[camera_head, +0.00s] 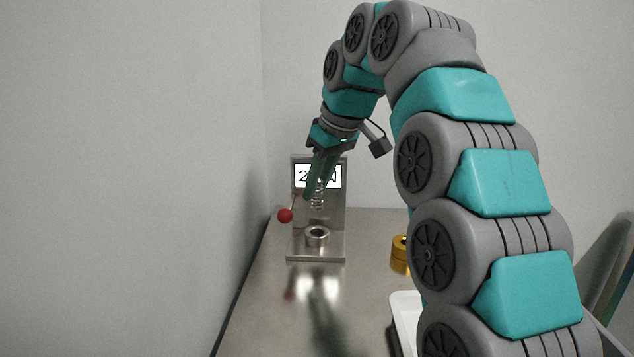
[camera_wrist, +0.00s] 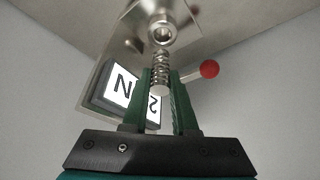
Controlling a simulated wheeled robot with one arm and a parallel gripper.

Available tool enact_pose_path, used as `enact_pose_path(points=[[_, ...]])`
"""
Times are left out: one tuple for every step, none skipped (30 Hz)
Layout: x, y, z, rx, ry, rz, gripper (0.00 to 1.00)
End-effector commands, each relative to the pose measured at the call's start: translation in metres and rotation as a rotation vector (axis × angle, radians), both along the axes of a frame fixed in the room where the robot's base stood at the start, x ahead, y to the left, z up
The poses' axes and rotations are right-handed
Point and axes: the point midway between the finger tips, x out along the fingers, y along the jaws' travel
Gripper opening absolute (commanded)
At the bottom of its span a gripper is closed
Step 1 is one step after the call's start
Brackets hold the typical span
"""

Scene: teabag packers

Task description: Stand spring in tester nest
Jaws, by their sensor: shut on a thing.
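A metal coil spring (camera_head: 317,197) is held in my gripper (camera_head: 316,185), whose green fingers are shut on it. In the head view the spring hangs about upright, above the tester nest (camera_head: 317,237), a short metal ring on the tester's base, with a clear gap between them. In the wrist view the spring (camera_wrist: 161,72) sits between the tips of my gripper (camera_wrist: 160,82), and the nest (camera_wrist: 162,32) shows beyond its far end. The tester (camera_head: 332,218) is a metal stand with a lit display, partly hidden by the fingers.
A red ball knob (camera_head: 285,215) on a lever sticks out at the tester's left. It also shows in the wrist view (camera_wrist: 209,69). A brass-coloured object (camera_head: 400,254) and a white tray (camera_head: 402,312) stand to the right, partly behind my arm. A wall bounds the left side.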

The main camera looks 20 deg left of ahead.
Motion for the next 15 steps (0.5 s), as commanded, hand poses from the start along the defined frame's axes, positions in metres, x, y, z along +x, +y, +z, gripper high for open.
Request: enact_pose_path(points=[[0.000, 0.000, -0.008, 0.000, -0.001, 0.000, 0.00], [0.000, 0.000, -0.011, 0.000, -0.001, 0.000, 0.00], [0.000, 0.000, -0.014, 0.001, -0.002, 0.000, 0.00], [0.000, 0.000, -0.016, 0.001, -0.002, 0.000, 0.00], [0.000, 0.000, -0.019, 0.001, -0.002, 0.000, 0.00], [0.000, 0.000, -0.023, 0.001, 0.000, 0.000, 0.00], [-0.001, 0.000, -0.025, 0.000, 0.000, 0.000, 0.00], [-0.001, 0.000, -0.028, 0.000, 0.001, 0.000, 0.00], [-0.001, 0.000, -0.030, 0.000, 0.001, 0.000, 0.00], [-0.001, 0.000, -0.032, 0.000, 0.001, 0.000, 0.00], [-0.001, 0.000, -0.033, 0.000, 0.001, 0.000, 0.00], [-0.001, 0.000, -0.034, 0.000, 0.001, 0.000, 0.00], [-0.001, 0.000, -0.034, 0.000, 0.001, 0.000, 0.00], [-0.001, 0.000, -0.035, 0.000, 0.001, 0.000, 0.00], [-0.001, 0.000, -0.035, 0.000, 0.001, 0.000, 0.00]])
